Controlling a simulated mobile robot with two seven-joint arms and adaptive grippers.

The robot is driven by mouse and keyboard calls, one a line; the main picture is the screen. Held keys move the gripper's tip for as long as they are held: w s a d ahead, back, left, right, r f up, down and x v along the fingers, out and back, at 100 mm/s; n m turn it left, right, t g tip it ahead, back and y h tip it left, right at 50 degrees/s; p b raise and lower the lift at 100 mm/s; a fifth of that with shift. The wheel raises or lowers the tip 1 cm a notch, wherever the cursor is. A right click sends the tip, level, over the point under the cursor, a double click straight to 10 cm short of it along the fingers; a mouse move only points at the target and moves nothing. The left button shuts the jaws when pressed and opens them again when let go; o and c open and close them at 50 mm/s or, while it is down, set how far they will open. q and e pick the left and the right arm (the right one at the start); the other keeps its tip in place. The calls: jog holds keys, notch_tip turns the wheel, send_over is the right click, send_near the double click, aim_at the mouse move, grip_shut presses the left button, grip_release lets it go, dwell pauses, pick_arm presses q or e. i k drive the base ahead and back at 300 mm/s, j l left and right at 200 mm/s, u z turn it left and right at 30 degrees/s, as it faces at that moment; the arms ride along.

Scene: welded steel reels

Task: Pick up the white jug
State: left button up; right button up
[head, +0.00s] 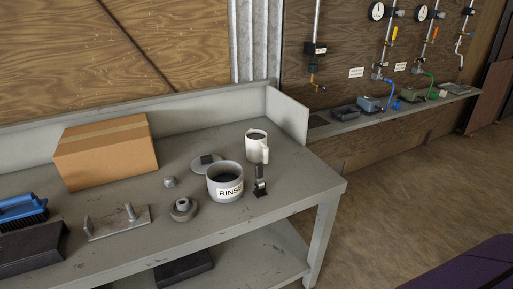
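A white jug (256,148) with a dark inside stands upright on the grey workbench (290,190), near its back right corner. Its handle points toward the front right. A grey pot (226,191) labelled "RINSE" stands in front of it and to the left, apart from it. A small black and grey upright item (261,183) stands just in front of the jug. Neither of my grippers shows in the head view.
A cardboard box (105,152) stands at the back left. A round lid (207,166), a metal flange (183,210), a bracket plate (116,223) and a blue brush (22,212) lie on the bench. A raised panel (288,116) edges the bench behind the jug. Bench surface right of the jug is clear.

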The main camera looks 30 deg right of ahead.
aim_at(258, 150)
jog(key=i+l+z, duration=0.5)
jog(key=i, duration=0.25)
jog(key=i+l+z, duration=0.1)
jog(key=l, duration=0.25)
jog(key=i+l+z, duration=0.1)
jog(key=l, duration=0.2)
jog(key=i+l+z, duration=0.1)
jog(key=l, duration=0.25)
